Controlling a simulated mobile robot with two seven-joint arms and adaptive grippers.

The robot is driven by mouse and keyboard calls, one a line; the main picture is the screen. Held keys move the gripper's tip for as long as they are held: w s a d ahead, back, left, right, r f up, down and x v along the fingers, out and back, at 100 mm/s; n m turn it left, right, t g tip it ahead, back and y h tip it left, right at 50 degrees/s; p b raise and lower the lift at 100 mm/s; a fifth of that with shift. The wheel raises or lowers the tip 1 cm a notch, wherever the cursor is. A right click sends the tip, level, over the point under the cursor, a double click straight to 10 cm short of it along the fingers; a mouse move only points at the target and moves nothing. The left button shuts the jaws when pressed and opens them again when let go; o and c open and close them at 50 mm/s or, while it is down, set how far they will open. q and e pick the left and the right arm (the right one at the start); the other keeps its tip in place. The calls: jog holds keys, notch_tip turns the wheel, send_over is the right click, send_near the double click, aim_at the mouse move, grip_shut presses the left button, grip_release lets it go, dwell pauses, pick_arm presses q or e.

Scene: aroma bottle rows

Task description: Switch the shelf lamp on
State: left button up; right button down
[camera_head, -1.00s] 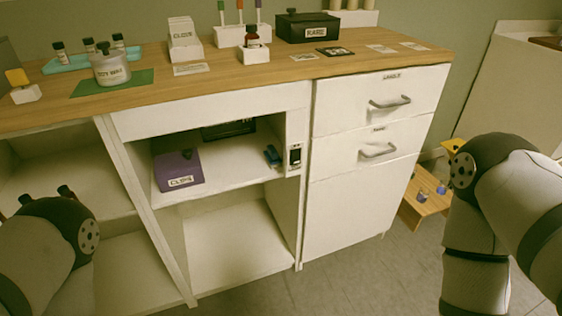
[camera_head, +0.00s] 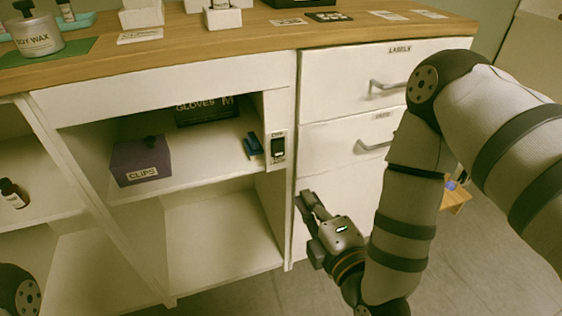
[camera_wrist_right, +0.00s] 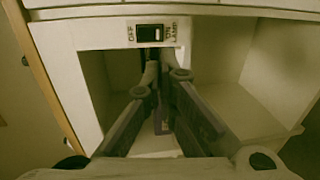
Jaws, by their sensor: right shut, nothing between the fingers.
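The lamp switch (camera_head: 278,147) is a small black rocker on a pale plate, on the upright post between the open shelf and the drawers. In the right wrist view the switch (camera_wrist_right: 150,33) lies just beyond my fingertips, with OFF and ON labels at its two ends; I cannot tell its setting for sure. My right gripper (camera_head: 304,198) is shut and empty, below and slightly right of the switch and apart from it. It also shows in the wrist view (camera_wrist_right: 166,66). The lamp itself is not distinguishable. My left gripper is out of view.
On the shelf stand a purple CLIPS box (camera_head: 141,162), a dark GLOVES box (camera_head: 207,110) and a small blue object (camera_head: 253,144) near the post. Drawer handles (camera_head: 388,86) stick out right of the post. The compartment below the shelf (camera_head: 220,240) looks empty.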

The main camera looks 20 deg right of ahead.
aim_at(279, 156)
jog(key=w, duration=0.4)
jog(key=w+f+b, duration=0.1)
jog(key=w, duration=0.4)
jog(key=w+f, duration=0.1)
jog(key=w, duration=0.4)
jog(key=shift+a+b, duration=0.2)
jog(key=shift+b, duration=0.2)
jog(key=shift+w+f+t+p, duration=0.15)
jog(key=shift+w+t+p, duration=0.2)
jog(key=shift+p, duration=0.3)
jog(key=shift+f, duration=0.15)
jog(key=shift+d, duration=0.1)
jog(key=shift+s+f, duration=0.1)
jog(key=shift+f, duration=0.05)
